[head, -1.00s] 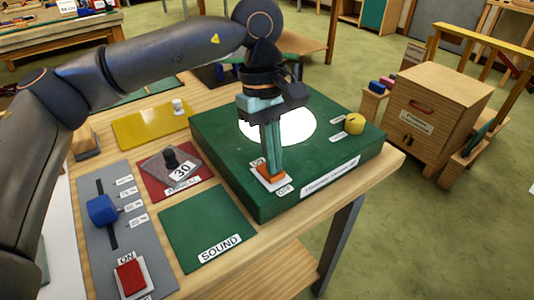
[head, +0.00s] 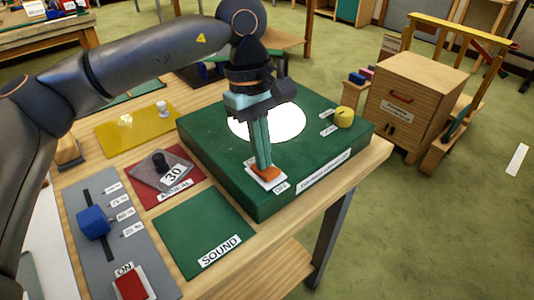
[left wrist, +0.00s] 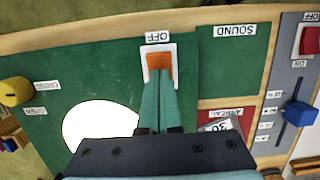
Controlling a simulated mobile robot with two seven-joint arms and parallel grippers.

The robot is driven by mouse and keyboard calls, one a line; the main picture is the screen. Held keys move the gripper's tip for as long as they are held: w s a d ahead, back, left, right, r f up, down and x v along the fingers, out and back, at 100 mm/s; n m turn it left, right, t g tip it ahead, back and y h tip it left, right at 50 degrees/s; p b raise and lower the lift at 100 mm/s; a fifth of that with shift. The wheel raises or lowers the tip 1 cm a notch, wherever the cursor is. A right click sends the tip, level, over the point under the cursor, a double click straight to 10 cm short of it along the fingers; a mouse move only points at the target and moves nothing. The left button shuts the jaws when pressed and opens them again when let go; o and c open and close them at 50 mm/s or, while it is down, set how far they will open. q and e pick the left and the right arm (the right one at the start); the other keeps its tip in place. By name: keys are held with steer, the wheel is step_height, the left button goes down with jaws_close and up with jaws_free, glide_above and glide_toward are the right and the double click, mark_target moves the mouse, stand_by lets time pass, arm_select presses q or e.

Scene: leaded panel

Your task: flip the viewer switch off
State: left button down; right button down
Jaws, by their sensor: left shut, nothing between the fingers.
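The viewer switch is an orange rocker (head: 266,171) on a white plate, at the front of the green viewer box (head: 222,163). The round viewer window (head: 267,122) is bright white. My right gripper is not in view.
A yellow knob (head: 343,117) stands at the box's right corner. A wooden cabinet (head: 405,100) stands beyond the table.

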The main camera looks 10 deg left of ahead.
arm_select(q)
steer(key=shift+a+f, duration=0.15)
step_height(320, 180, up, 13)
steer(key=w+a+p, duration=0.1)
steer(key=shift+w+a+f, duration=0.2)
steer(key=shift+w+a, duration=0.05)
steer(key=shift+a, duration=0.15)
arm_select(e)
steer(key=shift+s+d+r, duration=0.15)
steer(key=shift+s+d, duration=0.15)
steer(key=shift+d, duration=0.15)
